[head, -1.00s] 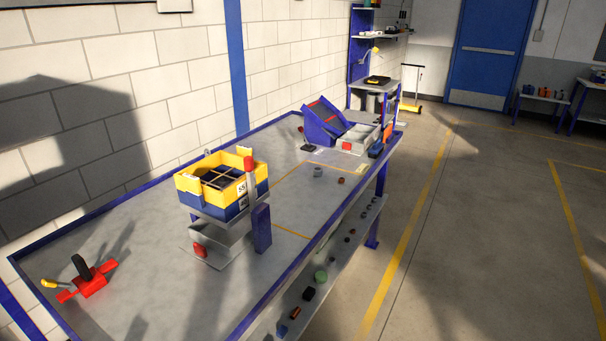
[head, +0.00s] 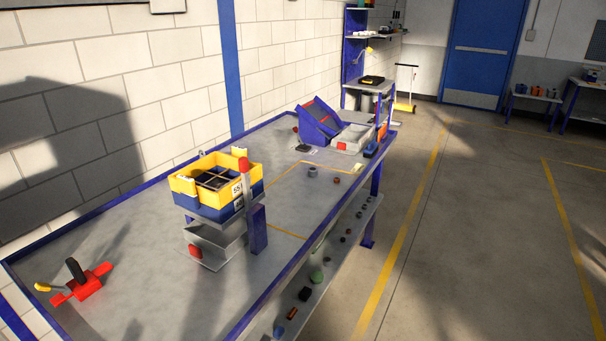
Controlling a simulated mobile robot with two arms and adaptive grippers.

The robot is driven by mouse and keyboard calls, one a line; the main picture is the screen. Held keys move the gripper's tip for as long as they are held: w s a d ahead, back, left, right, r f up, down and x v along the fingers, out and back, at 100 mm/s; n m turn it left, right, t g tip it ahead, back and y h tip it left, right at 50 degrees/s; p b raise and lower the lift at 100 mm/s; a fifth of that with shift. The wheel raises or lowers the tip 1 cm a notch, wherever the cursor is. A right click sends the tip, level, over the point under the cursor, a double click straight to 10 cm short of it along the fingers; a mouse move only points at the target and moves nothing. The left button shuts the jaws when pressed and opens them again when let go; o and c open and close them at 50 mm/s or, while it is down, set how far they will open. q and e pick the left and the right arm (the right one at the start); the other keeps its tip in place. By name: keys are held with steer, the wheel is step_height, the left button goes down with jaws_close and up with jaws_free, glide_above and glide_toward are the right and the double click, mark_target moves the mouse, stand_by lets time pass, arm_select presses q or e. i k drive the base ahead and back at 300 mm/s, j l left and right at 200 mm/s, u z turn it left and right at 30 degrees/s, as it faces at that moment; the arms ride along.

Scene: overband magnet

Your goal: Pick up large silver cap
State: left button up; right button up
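A small grey, round object (head: 312,171), possibly the large silver cap, sits on the grey workbench (head: 150,270) toward its far end. It is too small in the head view to tell for certain. A smaller reddish-brown piece (head: 337,180) lies just to its right. Neither of my grippers is in view.
A yellow and blue divided box (head: 205,207) stands on a raised stand mid-bench. A red tool with a black handle (head: 84,285) lies near left. A blue sloped rack (head: 318,123) and grey bin (head: 352,138) stand at the far end. A lower shelf (head: 335,250) holds several small parts.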

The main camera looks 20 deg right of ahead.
mark_target(312, 172)
steer(key=i+l+u, duration=0.15)
steer(key=l+u, duration=0.25)
steer(key=i+l+u, duration=0.1)
steer(key=l+u, duration=0.15)
steer(key=u, duration=0.15)
